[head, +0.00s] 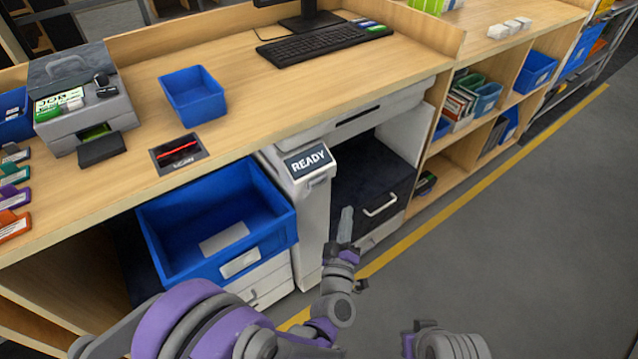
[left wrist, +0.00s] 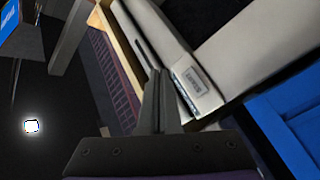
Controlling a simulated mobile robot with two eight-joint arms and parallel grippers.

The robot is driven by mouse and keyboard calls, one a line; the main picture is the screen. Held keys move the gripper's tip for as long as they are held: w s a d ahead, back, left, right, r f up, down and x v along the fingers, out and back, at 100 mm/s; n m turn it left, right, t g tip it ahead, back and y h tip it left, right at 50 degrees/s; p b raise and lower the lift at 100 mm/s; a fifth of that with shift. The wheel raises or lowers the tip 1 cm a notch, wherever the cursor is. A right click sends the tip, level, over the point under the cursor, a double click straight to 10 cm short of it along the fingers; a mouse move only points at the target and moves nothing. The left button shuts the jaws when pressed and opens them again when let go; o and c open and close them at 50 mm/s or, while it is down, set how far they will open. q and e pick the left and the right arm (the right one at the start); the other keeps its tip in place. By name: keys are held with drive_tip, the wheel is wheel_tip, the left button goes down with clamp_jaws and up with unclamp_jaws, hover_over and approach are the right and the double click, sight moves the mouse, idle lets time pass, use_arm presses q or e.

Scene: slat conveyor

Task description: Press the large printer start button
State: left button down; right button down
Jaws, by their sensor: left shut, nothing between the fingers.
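The printer (head: 322,212) is a pale unit under the counter, with a small panel (head: 308,160) reading READY on its top front. The panel also shows in the left wrist view (left wrist: 194,83), just right of the fingertips. I cannot make out a separate start button. My left gripper (head: 347,210) is shut and empty, its fingers pointing up, in front of the printer's dark opening and lower right of the panel in the head view. Its closed fingers show in the left wrist view (left wrist: 158,72). Part of my right arm shows at the bottom, without its fingers.
A large blue bin (head: 270,228) stands left of the printer under the counter (head: 245,120). A small blue bin (head: 193,95), a scan pad (head: 180,153) and a keyboard (head: 325,43) are on top. Shelves (head: 470,150) stand to the right. The grey floor (head: 500,240) is clear.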

use_arm(q)
drive_tip(key=p, duration=0.1)
approach(326, 178)
drive_tip(key=w+d, duration=0.2)
drive_tip(key=w, duration=0.1)
drive_tip(key=shift+w+a+r, duration=0.15)
drive_tip(key=shift+w+a, duration=0.2)
drive_tip(key=shift+w, duration=0.3)
drive_tip(key=shift+w+a, duration=0.1)
idle(1.6)
drive_tip(key=shift+w+a, duration=0.15)
drive_tip(key=shift+w, duration=0.1)
